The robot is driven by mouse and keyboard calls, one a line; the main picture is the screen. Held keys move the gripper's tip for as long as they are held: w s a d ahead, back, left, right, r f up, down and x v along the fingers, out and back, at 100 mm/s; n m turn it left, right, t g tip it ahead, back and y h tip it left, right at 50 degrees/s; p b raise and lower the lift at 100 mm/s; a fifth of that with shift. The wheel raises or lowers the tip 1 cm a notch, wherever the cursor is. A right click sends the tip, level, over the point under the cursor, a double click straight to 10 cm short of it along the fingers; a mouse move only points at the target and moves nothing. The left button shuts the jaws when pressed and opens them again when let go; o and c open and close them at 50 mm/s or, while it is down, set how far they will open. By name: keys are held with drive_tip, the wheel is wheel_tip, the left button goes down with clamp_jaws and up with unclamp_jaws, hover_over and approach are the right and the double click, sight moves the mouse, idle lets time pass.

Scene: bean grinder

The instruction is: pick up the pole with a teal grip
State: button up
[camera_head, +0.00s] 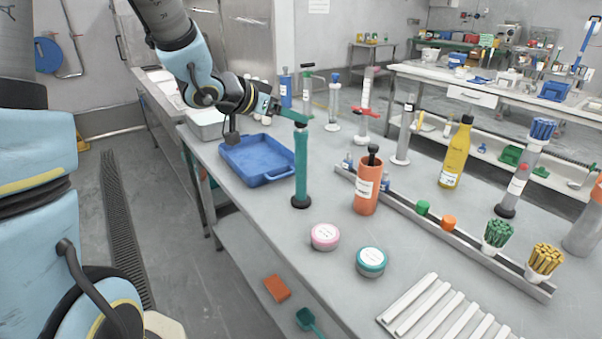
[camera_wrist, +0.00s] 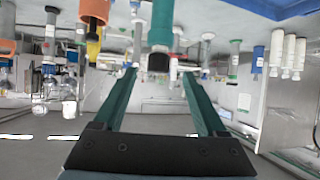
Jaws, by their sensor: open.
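The pole with a teal grip (camera_head: 301,168) stands upright on the table, with a black foot at its base. It also shows upside down in the wrist view (camera_wrist: 161,25), its dark top end toward me. My gripper (camera_head: 297,116) is level with the top of the pole. In the wrist view, the two teal fingers of my gripper (camera_wrist: 158,76) are apart, with the pole's top end between or just beyond their tips. I cannot tell whether a finger touches the pole. Nothing is held.
A blue tray (camera_head: 240,176) lies left of the pole. An orange cup (camera_head: 367,188) with a dark-handled tool stands to the right. A pink-lidded jar (camera_head: 325,236) and a teal-lidded jar (camera_head: 371,260) sit in front. A yellow bottle (camera_head: 455,155) stands farther right.

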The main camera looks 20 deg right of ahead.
drive_tip(key=p+x, duration=0.1)
drive_tip(key=x, duration=0.7)
drive_tip(key=shift+s, duration=0.1)
drive_tip(key=shift+c, duration=0.3)
clamp_jaws()
idle(1.0)
